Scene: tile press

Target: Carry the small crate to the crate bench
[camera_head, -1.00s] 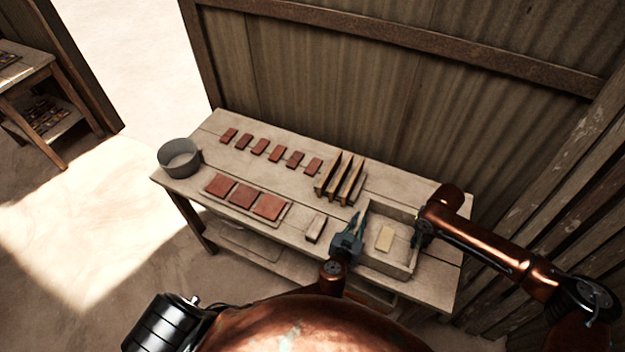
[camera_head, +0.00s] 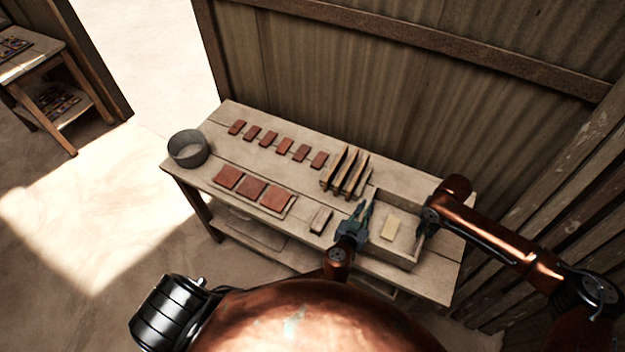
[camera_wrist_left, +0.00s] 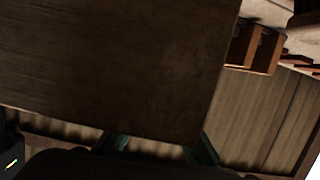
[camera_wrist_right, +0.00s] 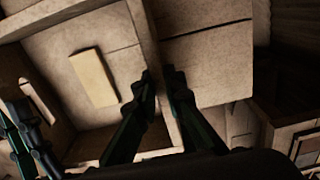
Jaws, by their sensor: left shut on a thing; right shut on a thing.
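The small crate (camera_head: 414,258) is a shallow pale wooden box with a flat yellowish block (camera_head: 390,228) inside, at the right end of the worktable. My left gripper (camera_head: 363,212) is shut on its left wall. My right gripper (camera_head: 428,214) is shut on its right wall. The right wrist view shows the crate's inside (camera_wrist_right: 58,42), the block, and the fingers (camera_wrist_right: 160,82) at the wall. The left wrist view is mostly filled by a dark wooden surface (camera_wrist_left: 110,60). I cannot tell whether the crate rests on the table or is slightly raised.
The worktable (camera_head: 290,185) also holds a grey round tub (camera_head: 188,149), several red tiles (camera_head: 251,187), upright wooden pieces (camera_head: 346,172) and a small block (camera_head: 321,220). Another bench (camera_head: 28,58) stands at the far left. A corrugated wall is behind; open floor lies left.

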